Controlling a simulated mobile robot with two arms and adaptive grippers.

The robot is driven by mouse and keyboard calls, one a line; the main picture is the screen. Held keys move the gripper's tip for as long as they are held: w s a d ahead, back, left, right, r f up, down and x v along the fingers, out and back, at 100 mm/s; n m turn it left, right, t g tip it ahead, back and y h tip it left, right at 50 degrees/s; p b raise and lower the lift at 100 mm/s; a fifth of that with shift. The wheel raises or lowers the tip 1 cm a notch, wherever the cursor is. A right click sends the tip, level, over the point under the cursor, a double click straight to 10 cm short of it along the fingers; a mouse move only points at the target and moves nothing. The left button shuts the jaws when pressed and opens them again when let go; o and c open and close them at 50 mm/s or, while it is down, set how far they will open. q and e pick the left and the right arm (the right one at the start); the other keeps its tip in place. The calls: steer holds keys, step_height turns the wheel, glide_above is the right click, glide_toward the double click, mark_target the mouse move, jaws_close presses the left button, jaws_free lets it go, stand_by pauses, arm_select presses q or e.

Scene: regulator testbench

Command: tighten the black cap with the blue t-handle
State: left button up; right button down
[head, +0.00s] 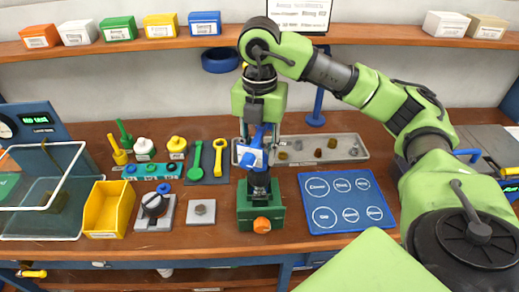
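My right arm comes in from the right, and its gripper (263,125) points down over the middle of the bench. It is shut on the upright part of the blue t-handle (250,155), which carries a pale label. The t-handle stands roughly upright above a black cap (259,181) on a green fixture (262,215) with an orange knob at its front. The t-handle's lower end seems to meet the cap, but I cannot tell how well it is seated. My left gripper is not in view.
A blue mat (346,226) with marked circles lies to the right. A grey tray (347,142) of small fittings is behind. Left are green and yellow wrenches (218,158), a bolt plate (202,222), a black-knob block (153,222), a yellow bin (103,222) and a clear tank (40,213).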

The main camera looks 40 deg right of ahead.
mark_target(260, 132)
steer(key=shift+m, duration=0.8)
steer(key=shift+n, duration=0.3)
steer(key=shift+r, duration=0.15)
steer(key=shift+r+p, duration=1.15)
steer(key=shift+r, duration=0.25)
steer(key=shift+r+p, duration=1.95)
steer(key=shift+r, duration=0.55)
steer(key=shift+f, duration=0.1)
